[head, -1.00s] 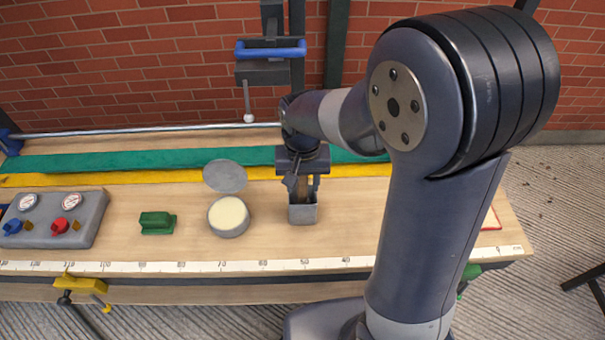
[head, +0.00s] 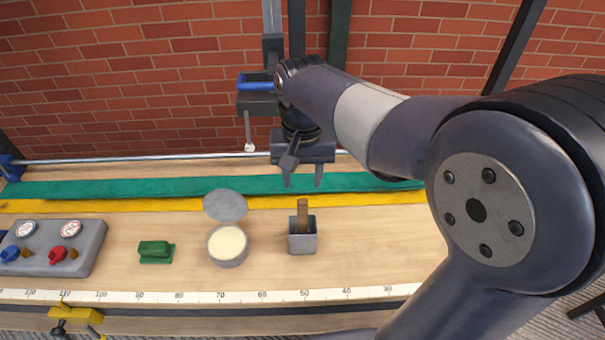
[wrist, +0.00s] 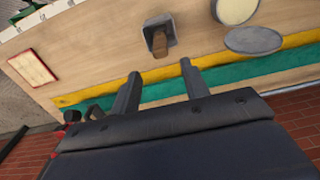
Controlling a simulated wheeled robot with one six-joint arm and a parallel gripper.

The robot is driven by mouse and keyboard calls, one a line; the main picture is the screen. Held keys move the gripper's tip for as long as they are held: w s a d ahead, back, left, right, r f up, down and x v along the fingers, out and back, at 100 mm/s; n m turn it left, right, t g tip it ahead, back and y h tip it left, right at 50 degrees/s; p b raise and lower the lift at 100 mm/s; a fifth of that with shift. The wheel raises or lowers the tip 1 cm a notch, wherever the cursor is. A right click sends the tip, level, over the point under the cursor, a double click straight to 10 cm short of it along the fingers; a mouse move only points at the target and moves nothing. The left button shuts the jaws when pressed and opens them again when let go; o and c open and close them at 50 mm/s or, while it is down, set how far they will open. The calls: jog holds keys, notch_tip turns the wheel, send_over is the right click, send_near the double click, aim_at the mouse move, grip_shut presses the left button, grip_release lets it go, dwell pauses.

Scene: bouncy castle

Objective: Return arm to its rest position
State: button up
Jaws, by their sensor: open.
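My gripper (head: 303,182) is open and empty, raised above the bench behind a small grey square holder (head: 302,243). A brown wooden handle (head: 302,213) stands upright in that holder, apart from my fingers. In the wrist view my two fingers (wrist: 160,88) are spread, with the holder (wrist: 160,26) and handle (wrist: 160,43) beyond them. My arm reaches in from the right in the head view.
On the workbench (head: 350,270) are an open round tin (head: 228,246) with its lid (head: 225,205), a green block (head: 156,252) and a gauge panel (head: 55,247). Green (head: 120,187) and yellow strips lie behind. A post-mounted fixture (head: 257,100) stands close left of my gripper.

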aim_at(302, 201)
notch_tip(302, 201, down, 13)
jog(key=shift+r, duration=0.1)
notch_tip(302, 201, up, 3)
jog(key=shift+f, duration=0.1)
jog(key=shift+r, duration=0.8)
